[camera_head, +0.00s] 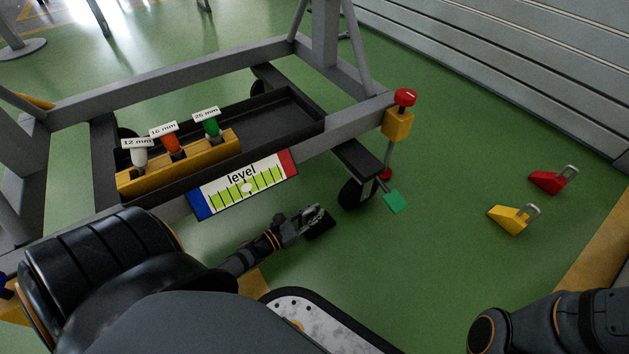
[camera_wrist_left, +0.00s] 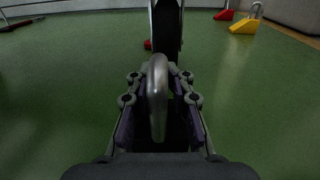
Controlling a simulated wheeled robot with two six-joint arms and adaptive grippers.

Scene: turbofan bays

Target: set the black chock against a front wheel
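The black chock (camera_head: 321,226) is at the tip of my left gripper (camera_head: 311,219), low near the floor. In the left wrist view its grey loop handle (camera_wrist_left: 157,95) stands between the fingers of my left gripper (camera_wrist_left: 161,92), which look closed around it. Most of the chock's body is dark and hidden there. A black front wheel (camera_head: 355,194) of the stand is just right of and beyond the chock, with a visible gap. The wheel shows straight ahead in the left wrist view (camera_wrist_left: 167,28). My right forearm is at the lower right; its gripper is out of view.
A yellow chock (camera_head: 509,219) and a red chock (camera_head: 548,181) stand on the floor at right. Open green floor lies between.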

